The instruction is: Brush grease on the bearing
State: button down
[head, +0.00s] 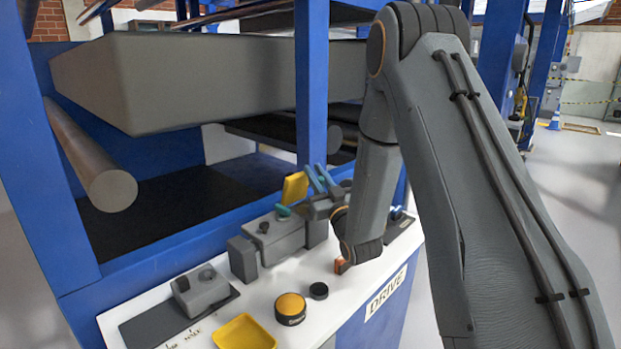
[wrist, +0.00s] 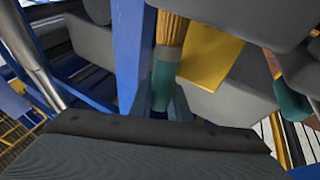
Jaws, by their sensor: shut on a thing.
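My gripper (head: 320,180), with blue fingers, is over the back of the white bench. It is shut on a brush (wrist: 162,80), which has a teal handle and brown streaked bristles in the wrist view. The brush cannot be made out clearly in the head view. Grey bearing housings (head: 278,238) stand on the bench just below and left of my gripper. I cannot tell whether the bristles touch a bearing. A black tin with a yellow-orange top (head: 290,307) stands at the bench front, with a black round lid (head: 318,291) beside it.
A yellow tray (head: 244,333) lies at the front edge. A smaller grey block (head: 200,290) stands on a dark plate at left. A yellow plate (head: 294,188) is close to my gripper, also in the wrist view (wrist: 208,55). Blue posts (head: 311,85) and a roller (head: 90,155) crowd the back.

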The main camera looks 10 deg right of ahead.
dwell(0.3)
notch_tip(320, 180, up, 6)
jog(key=p, duration=0.3)
dwell(0.4)
notch_tip(320, 180, up, 3)
jog(key=shift+p, duration=0.8)
jog(key=shift+f, duration=0.1)
dwell(0.3)
jog(key=shift+w+a+f+b, duration=0.3)
jog(key=shift+w+f+b, duration=0.3)
jog(key=shift+f+b, duration=0.25)
